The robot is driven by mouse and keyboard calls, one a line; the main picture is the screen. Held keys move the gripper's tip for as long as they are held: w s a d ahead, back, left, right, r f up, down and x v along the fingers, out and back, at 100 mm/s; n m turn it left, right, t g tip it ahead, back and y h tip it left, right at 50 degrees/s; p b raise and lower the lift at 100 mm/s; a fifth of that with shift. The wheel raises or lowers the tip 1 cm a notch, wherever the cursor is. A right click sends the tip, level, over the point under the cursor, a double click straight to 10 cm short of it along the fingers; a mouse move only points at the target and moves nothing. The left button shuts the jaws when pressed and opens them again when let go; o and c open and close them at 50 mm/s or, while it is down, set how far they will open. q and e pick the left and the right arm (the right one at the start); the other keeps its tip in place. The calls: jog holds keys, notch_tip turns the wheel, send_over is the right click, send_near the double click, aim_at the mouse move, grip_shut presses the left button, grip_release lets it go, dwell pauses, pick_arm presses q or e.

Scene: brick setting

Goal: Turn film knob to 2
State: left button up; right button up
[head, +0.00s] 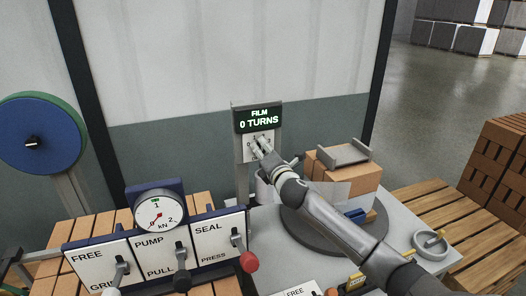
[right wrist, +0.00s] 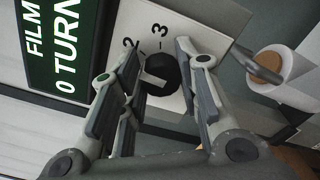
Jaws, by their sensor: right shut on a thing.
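The film knob (right wrist: 161,73) is a dark round knob with a pale mark, on a white plate with the numbers 2 and 3 in sight in the right wrist view. The film panel display (head: 259,120) above the plate reads "FILM 0 TURNS". My right gripper (head: 263,147) is at the plate, shut on the film knob, with a finger on either side of it in the right wrist view (right wrist: 155,78). The fingers hide part of the plate, and I cannot tell which number the knob points to. My left gripper is not in view.
A control box with levers (head: 152,253) and a kN dial (head: 159,215) stands at lower left. A wrapped stack of bricks (head: 345,186) sits on a round turntable (head: 297,238) under my right arm. A roll (right wrist: 268,68) stands beside the knob plate.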

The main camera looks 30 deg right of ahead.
jog(key=shift+f+m, duration=0.1)
jog(key=shift+m, duration=1.6)
jog(key=o, duration=1)
jog(key=shift+d, duration=0.1)
jog(key=shift+s, duration=0.15)
jog(key=v, duration=1.2)
